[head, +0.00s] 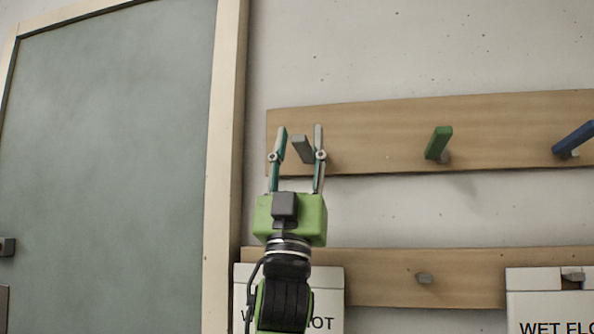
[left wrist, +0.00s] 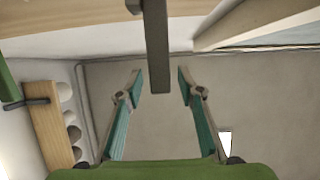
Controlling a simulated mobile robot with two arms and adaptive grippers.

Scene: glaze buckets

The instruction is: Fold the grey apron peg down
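The grey apron peg (head: 302,149) sticks up and out from the upper wooden rail (head: 375,130), near its left end. In the left wrist view the grey peg (left wrist: 157,50) hangs into the picture from the top, in line with the gap between my fingers. My left gripper (head: 299,130) is open, one finger on each side of the peg in the head view. In the left wrist view the open fingers (left wrist: 157,72) show a clear gap and hold nothing. I cannot tell whether either finger touches the peg. My right gripper is not in view.
A green peg (head: 439,143) and a blue peg (head: 574,138) stand farther right on the rail. A framed grey-green panel (head: 110,150) is at left.

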